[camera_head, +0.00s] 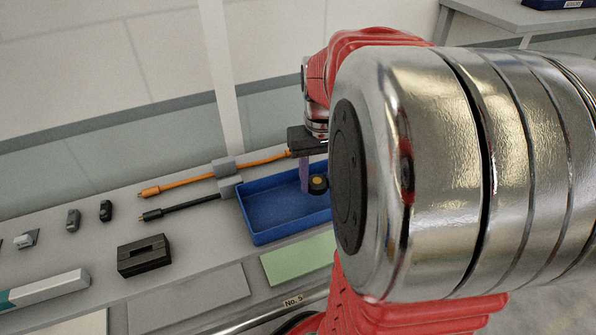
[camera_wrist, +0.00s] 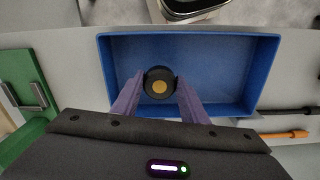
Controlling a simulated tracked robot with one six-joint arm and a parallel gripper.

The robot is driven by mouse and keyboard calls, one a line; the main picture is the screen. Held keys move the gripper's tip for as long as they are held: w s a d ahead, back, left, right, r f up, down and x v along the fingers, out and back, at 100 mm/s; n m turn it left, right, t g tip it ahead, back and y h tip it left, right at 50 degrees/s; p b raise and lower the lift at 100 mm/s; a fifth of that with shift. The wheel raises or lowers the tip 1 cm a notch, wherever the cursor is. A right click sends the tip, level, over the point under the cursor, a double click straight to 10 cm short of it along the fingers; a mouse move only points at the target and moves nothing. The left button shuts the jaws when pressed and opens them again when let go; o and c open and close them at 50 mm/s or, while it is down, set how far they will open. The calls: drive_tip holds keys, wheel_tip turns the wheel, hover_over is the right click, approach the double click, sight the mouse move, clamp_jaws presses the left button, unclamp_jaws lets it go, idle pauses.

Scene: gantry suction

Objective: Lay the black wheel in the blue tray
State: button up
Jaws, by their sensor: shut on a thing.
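The black wheel (camera_wrist: 160,83) has a yellow-orange hub and is held between the two purple fingers of my gripper (camera_wrist: 159,88). In the head view the wheel (camera_head: 318,184) shows at the fingertips, over the right part of the blue tray (camera_head: 262,240). In the wrist view the wheel is in front of the blue tray (camera_wrist: 112,42), near its long side closest to my gripper. I cannot tell whether the wheel touches the tray floor. The tray looks otherwise empty. My gripper (camera_head: 312,182) points down; my arm hides the tray's right end in the head view.
A black slotted block (camera_head: 143,256), small dark parts and a pale green mat (camera_head: 300,258) lie nearby. A green board (camera_wrist: 30,95) shows in the wrist view.

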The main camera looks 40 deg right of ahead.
sight(317, 182)
drive_tip(key=shift+f, duration=1.55)
drive_tip(key=o, duration=1.2)
drive_tip(key=shift+f, duration=0.1)
wheel_tip(317, 182, up, 12)
drive_tip(key=shift+r, duration=0.15)
